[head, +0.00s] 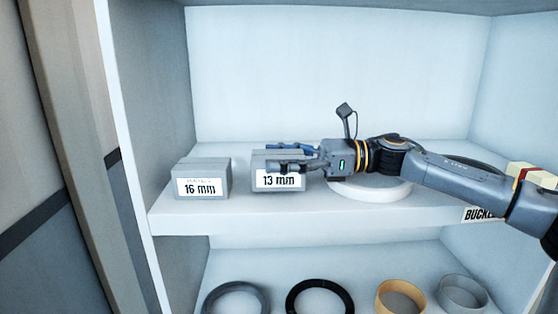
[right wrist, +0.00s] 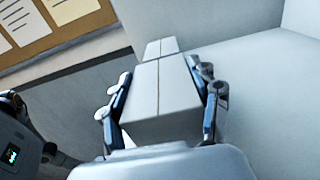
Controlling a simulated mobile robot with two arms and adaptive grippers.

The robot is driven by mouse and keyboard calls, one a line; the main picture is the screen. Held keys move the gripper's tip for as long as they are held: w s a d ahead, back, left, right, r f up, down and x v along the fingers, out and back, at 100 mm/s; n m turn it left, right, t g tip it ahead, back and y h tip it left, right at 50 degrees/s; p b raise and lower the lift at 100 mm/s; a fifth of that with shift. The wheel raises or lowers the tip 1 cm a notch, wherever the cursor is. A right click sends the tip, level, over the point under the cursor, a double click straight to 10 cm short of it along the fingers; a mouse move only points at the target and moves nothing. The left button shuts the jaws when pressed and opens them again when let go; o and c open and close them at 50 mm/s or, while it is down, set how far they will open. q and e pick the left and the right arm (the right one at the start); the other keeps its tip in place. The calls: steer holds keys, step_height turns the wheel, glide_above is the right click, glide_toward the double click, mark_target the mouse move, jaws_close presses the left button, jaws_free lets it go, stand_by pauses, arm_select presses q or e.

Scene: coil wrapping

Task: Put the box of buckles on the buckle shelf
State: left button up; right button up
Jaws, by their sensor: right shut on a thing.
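The grey box labelled "13 mm" (head: 278,183) is at the shelf (head: 240,220), to the right of a similar grey box labelled "16 mm" (head: 201,187). I cannot tell whether it touches the shelf or hangs just above it. My right gripper (head: 284,165) reaches in from the right and is shut on the 13 mm box. In the right wrist view the box (right wrist: 165,95) sits between both fingers. The shelf edge has a label starting "BUCKL" (head: 480,214), partly hidden by my arm. What looks like part of my left gripper (right wrist: 50,155) shows at the lower left there; its fingers are unclear.
A white round object (head: 370,192) lies on the shelf below my right wrist. More items (head: 530,173) stand at the right end. A lower shelf holds several rings, including a black one (head: 319,296) and a tan one (head: 398,297). The cabinet's left wall (head: 165,120) is close to the 16 mm box.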

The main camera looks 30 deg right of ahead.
steer(key=shift+a+f+b, duration=0.1)
steer(key=shift+f+b, duration=0.3)
steer(key=shift+f, duration=0.1)
steer(key=o, duration=1.6)
steer(key=shift+s+a+f, duration=0.1)
steer(key=shift+s+f, duration=0.05)
steer(key=shift+c, duration=0.2)
steer(key=shift+r+p, duration=0.3)
steer(key=shift+p, duration=0.25)
steer(key=shift+r+p, duration=0.65)
steer(key=shift+p, duration=0.45)
steer(key=p+v, duration=0.3)
steer(key=v, duration=0.3)
steer(key=shift+d+r+p, duration=0.1)
steer(key=shift+d+p, duration=0.25)
steer(key=shift+d, duration=0.05)
steer(key=shift+s+d, duration=0.25)
steer(key=shift+d, duration=0.15)
